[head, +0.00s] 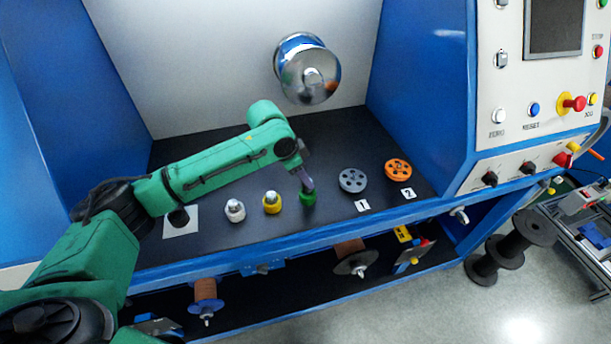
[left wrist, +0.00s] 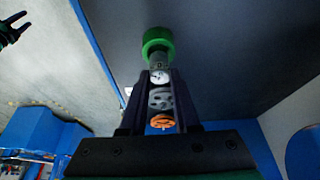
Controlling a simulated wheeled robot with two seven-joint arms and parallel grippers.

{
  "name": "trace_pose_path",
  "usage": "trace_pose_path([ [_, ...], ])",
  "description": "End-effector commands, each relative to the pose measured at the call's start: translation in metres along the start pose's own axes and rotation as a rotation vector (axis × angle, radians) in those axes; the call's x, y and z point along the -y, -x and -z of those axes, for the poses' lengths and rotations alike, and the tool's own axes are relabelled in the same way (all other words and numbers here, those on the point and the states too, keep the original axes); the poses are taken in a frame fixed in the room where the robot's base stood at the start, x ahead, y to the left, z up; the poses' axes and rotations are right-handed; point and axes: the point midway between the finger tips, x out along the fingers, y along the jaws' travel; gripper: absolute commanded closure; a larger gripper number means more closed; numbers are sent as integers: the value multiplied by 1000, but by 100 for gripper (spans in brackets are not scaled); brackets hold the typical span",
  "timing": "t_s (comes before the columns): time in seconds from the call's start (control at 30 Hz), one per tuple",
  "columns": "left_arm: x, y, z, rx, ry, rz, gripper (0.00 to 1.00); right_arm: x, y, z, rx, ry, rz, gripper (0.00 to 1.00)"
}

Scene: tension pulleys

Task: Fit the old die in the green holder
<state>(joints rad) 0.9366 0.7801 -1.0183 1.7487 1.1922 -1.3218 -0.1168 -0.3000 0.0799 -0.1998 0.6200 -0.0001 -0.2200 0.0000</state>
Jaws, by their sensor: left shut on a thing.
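The green holder (head: 308,198) stands on the dark work surface, right of the yellow one. My left gripper (head: 306,185) points down right over it. In the left wrist view the fingers (left wrist: 159,74) are shut on a small grey cylindrical die (left wrist: 158,61). Its far end meets the green holder (left wrist: 158,40) in the picture; I cannot tell whether it is seated in it or just above it. In the head view the fingers mostly hide the die.
A white holder (head: 235,213) and a yellow holder (head: 271,205) carry silver tops. A grey pulley (head: 353,180) and an orange pulley (head: 397,169) lie to the right. A dark round thing shows against a white square (head: 192,229) at left. Blue machine walls flank the surface.

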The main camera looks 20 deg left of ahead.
Motion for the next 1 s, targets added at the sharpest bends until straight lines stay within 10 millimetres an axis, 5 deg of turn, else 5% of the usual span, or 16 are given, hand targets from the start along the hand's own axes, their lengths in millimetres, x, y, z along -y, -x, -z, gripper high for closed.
trace_pose_path([
  [1.0, 0, -24, -10, 1, 0, -1, 100, 1, -8, -1, 0, 0, 1, 50],
])
